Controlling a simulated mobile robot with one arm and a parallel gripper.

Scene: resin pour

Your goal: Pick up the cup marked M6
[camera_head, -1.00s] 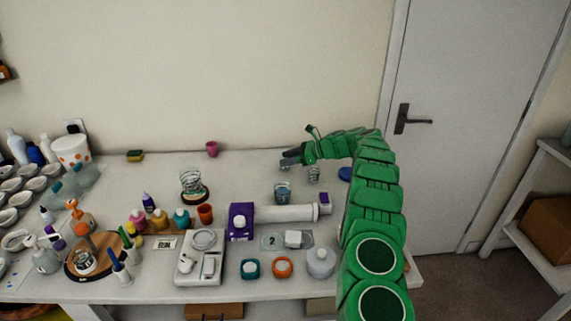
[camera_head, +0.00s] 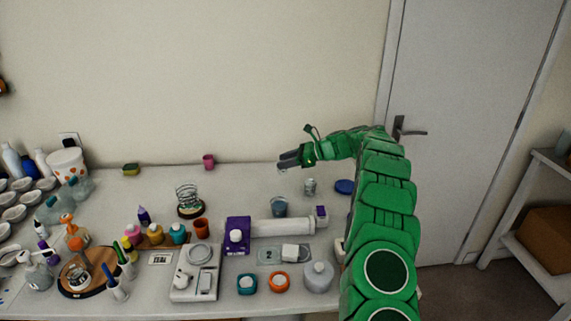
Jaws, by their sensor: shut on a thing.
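My gripper (camera_head: 285,160) is above the back of the table, its dark fingers pointing left. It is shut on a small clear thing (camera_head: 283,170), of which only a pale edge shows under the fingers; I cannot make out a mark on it. A clear cup (camera_head: 310,187) stands on the table below and right of the gripper. A bluish clear cup (camera_head: 279,207) stands nearer the front. A pink cup (camera_head: 208,161) is at the back, and an orange cup (camera_head: 201,229) is left of centre. No M6 mark is readable on any cup.
A purple-ended white roll (camera_head: 283,227) lies in front of the bluish cup. A wire coil stand (camera_head: 190,200), a white scale (camera_head: 194,281) and several bottles crowd the left. A blue disc (camera_head: 344,187) lies beside my arm. The back of the table is mostly clear.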

